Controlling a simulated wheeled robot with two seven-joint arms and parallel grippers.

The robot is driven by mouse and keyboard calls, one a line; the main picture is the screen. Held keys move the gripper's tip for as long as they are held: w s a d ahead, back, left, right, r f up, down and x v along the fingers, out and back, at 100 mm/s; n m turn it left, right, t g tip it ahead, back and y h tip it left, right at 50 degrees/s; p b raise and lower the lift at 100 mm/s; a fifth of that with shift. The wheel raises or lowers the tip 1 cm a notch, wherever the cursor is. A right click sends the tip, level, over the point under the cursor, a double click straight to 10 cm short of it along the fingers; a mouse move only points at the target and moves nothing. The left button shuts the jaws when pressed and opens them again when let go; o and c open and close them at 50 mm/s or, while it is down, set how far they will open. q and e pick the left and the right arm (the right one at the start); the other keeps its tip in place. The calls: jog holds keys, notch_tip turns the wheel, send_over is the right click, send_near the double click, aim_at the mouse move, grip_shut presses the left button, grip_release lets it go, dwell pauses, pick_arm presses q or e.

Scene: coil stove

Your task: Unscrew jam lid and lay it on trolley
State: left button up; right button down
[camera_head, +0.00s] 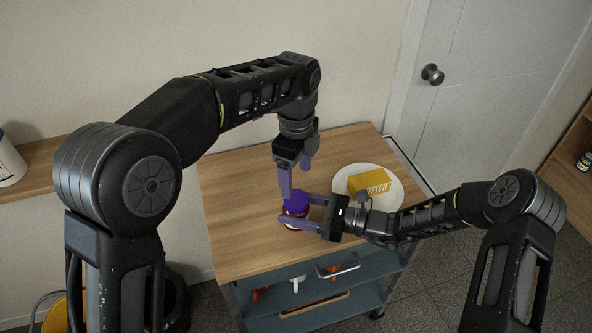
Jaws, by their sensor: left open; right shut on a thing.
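The jam jar (294,222) stands upright on the wooden top of the trolley (240,234), near its front edge. It has a red body and a purple lid (297,203), which sits on the jar. My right gripper (298,210) reaches in from the right and is shut on the jar below the lid. My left gripper (297,184) points down from above, open, with its fingers close over the lid. I cannot tell whether a finger touches the lid. Part of the jar is hidden by the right gripper's fingers.
A white plate (347,173) with a yellow butter pack (369,183) is on the trolley behind my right gripper. The left part of the trolley top is clear. Lower shelves hold a few small items. A door (480,60) stands behind at the right.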

aim_at(296, 198)
pick_arm(q)
notch_tip(296, 198, down, 7)
jog(key=shift+f, duration=0.15)
jog(key=shift+c, duration=0.4)
